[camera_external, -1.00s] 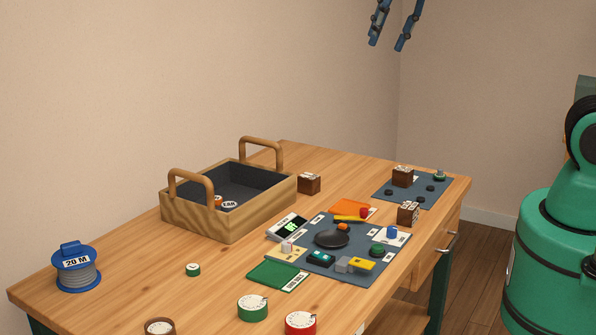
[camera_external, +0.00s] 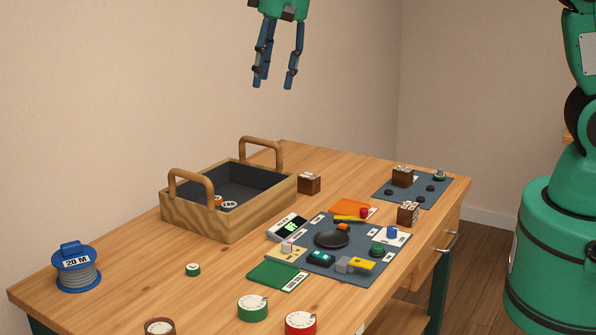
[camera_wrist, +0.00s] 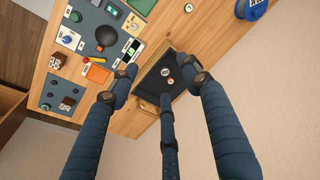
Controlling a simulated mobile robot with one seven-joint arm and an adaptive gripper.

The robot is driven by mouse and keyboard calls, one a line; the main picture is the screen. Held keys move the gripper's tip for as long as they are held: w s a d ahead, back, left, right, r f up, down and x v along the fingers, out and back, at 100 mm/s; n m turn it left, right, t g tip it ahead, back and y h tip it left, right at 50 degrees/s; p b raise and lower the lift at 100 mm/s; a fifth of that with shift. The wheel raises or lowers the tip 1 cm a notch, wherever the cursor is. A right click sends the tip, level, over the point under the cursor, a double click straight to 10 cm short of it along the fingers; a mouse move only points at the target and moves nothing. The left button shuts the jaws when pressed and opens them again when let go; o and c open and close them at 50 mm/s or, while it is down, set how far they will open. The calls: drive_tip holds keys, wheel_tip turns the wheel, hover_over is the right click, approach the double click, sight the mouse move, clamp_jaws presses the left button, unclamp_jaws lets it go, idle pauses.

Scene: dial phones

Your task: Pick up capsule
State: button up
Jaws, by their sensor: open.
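No part is plainly labelled as a capsule. The likeliest is a small white disc with dark lettering (camera_external: 229,204), lying in the wooden tray (camera_external: 194,218). A second small disc with an orange part (camera_external: 218,200) lies beside it, partly hidden by the tray's wall. Both discs show in the wrist view, the white one (camera_wrist: 165,71) and the orange-marked one (camera_wrist: 171,81), on the dark tray floor between my fingers. My gripper (camera_external: 274,86) is open and empty, fingers pointing down, high above the tray.
The tray has two tall handles (camera_external: 192,183). To its right lie a dark mat (camera_external: 327,268) with phone parts and a green card (camera_external: 277,276). A blue cable reel (camera_external: 77,269) and several round tins, one green (camera_external: 252,309), stand toward the front. The wall is behind.

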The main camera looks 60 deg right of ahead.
drive_tip(key=w+a+f+g+p, duration=0.1)
drive_tip(key=w+a+f+p, duration=0.1)
drive_tip(key=w+a+f, duration=0.7)
drive_tip(key=m+g+p, duration=0.1)
hover_over(193, 267)
wheel_tip(193, 267, down, 17)
drive_tip(key=shift+a+f+h, duration=0.15)
drive_tip(key=shift+a+h, duration=0.15)
drive_tip(key=shift+f, duration=0.1)
drive_tip(key=shift+f, duration=4.2)
drive_tip(key=shift+d+f, duration=0.15)
drive_tip(key=shift+f, duration=0.6)
drive_tip(key=shift+d+f, duration=0.15)
drive_tip(key=shift+f, duration=1.7)
